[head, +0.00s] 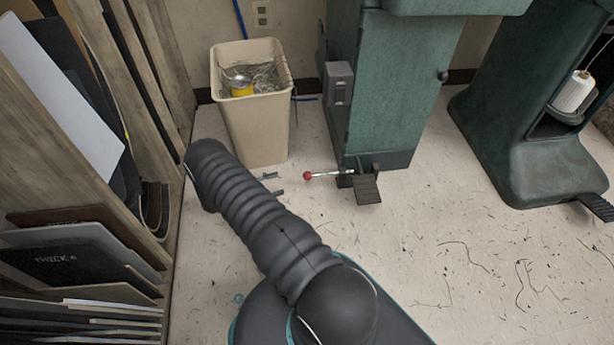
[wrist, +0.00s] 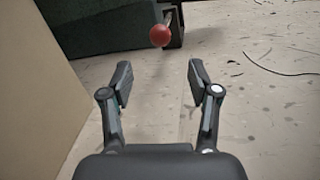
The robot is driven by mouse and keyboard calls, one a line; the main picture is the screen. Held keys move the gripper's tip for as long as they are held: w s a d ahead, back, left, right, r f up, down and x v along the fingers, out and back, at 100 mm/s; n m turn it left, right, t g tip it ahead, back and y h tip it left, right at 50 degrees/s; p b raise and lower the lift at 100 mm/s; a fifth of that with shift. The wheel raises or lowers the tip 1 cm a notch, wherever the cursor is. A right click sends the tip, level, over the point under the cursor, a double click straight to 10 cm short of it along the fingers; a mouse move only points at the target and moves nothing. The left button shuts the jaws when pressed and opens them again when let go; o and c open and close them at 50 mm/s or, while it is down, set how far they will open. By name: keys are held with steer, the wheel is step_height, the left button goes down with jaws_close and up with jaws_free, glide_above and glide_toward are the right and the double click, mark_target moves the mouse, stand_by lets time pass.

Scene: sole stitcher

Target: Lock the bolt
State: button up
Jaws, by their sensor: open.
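The bolt shows as a metal rod with a red ball knob (head: 307,175). The rod (head: 332,173) reaches left from the pedal bracket at the foot of the green machine (head: 385,90). In the wrist view the red knob (wrist: 160,35) is centred just beyond my fingertips, and the rod is mostly hidden behind it. My gripper (head: 275,184) is low over the floor, left of the knob and apart from it. In the wrist view my gripper (wrist: 160,75) is open with nothing between its fingers.
A beige bin (head: 258,130) stands close behind my gripper; its wall (wrist: 45,100) fills the left of the wrist view. A pedal (head: 366,188) juts from the machine. Shelves with sheets (head: 80,255) are at left.

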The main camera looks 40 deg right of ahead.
mark_target(307, 175)
steer(key=x, duration=1.2)
